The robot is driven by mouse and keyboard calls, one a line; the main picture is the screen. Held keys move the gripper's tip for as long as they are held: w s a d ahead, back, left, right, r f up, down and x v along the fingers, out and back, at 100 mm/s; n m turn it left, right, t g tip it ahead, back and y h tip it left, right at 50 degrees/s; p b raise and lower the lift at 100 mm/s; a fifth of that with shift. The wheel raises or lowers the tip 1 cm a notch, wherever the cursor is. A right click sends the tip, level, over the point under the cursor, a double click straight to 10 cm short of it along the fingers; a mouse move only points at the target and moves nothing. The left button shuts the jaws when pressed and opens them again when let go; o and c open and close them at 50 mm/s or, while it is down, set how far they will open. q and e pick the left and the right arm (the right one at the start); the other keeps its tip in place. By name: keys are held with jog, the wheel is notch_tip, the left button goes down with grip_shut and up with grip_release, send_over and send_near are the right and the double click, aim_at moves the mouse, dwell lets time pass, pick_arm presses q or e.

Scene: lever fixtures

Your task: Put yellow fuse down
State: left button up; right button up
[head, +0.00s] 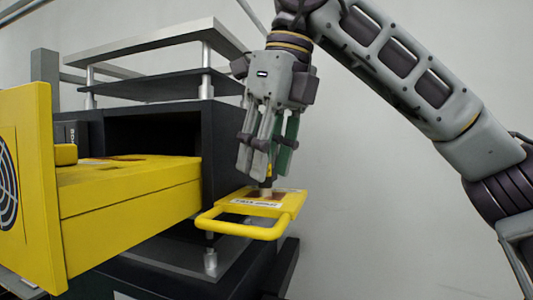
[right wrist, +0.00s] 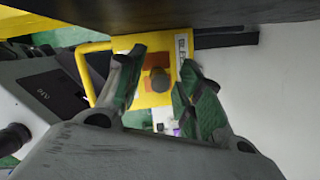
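A yellow plate with a loop handle, a white label and an upright knob, apparently the yellow fuse (head: 286,206), is at the right front corner of the black cabinet. What bears it from below is hidden. My right gripper (head: 266,172) points down just above it, over the knob. In the right wrist view, the plate's knob (right wrist: 160,80) shows between the two green-padded fingers, with yellow visible on both sides of it. The fingers are apart and do not visibly touch the knob. My left gripper is in neither view.
A yellow drawer-like box (head: 130,192) juts out of the black cabinet (head: 226,150) at the left, close to the plate. Grey and black shelves (head: 160,48) on posts stand above. The space to the right, before the pale wall, is clear except for my arm.

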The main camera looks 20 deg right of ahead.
jog(key=shift+r, duration=0.2)
jog(key=v, duration=1.2)
dwell(1.3)
jog(key=shift+a, duration=0.1)
dwell(1.5)
